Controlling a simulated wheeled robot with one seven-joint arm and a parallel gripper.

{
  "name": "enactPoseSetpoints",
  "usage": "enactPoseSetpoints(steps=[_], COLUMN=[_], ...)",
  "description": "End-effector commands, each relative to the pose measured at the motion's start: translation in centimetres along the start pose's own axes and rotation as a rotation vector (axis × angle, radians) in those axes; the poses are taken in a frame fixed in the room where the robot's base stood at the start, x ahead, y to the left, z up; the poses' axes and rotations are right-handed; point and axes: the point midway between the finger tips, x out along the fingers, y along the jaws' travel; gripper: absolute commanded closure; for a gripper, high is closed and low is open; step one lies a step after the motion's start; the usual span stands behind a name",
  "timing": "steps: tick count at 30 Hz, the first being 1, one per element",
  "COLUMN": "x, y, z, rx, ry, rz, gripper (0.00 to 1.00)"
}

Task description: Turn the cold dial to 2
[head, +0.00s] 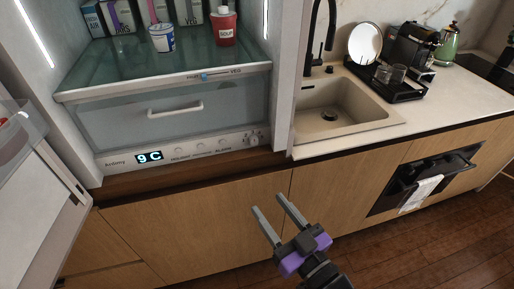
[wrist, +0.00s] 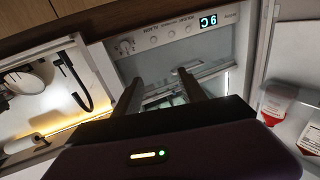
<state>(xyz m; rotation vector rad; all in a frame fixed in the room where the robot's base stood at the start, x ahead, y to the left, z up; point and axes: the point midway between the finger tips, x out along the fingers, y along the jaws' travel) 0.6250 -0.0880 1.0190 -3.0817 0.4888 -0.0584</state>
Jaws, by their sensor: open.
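The open fridge has a white control panel (head: 215,146) along its bottom edge, below the drawer. The panel's display (head: 149,157) reads 9 C. A small round dial (head: 254,137) sits at the panel's right end; its setting is too small to read. In the wrist view, which is upside down, the dial (wrist: 125,46) is at the panel's left end and the display (wrist: 209,20) at its right. My gripper (head: 267,202) is open and empty, in front of the wooden cabinet front, below and apart from the dial. Its fingers (wrist: 159,78) point toward the panel in the wrist view.
The fridge door (head: 35,200) stands open at left. A blue slider (head: 204,77) sits on the shelf edge. A sink (head: 340,105) and counter are at right.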

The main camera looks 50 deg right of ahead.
Motion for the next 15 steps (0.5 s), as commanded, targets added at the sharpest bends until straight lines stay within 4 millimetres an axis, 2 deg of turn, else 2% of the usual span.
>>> enactPoseSetpoints(steps=[1, 3, 9, 13, 15], x=[2.2, 4.8, 11.5, 14.3, 14.5], y=[1.0, 2.3, 6.3, 7.9, 7.9], z=[0.0, 0.1, 0.3, 1.5, 3.2], rx=[0.006, 0.019, 0.071, 0.123, 0.163], ry=[0.024, 0.043, 0.072, 0.051, 0.013], rz=[0.03, 0.065, 0.151, 0.185, 0.194], gripper=[0.51, 0.51, 0.51, 0.51, 0.51])
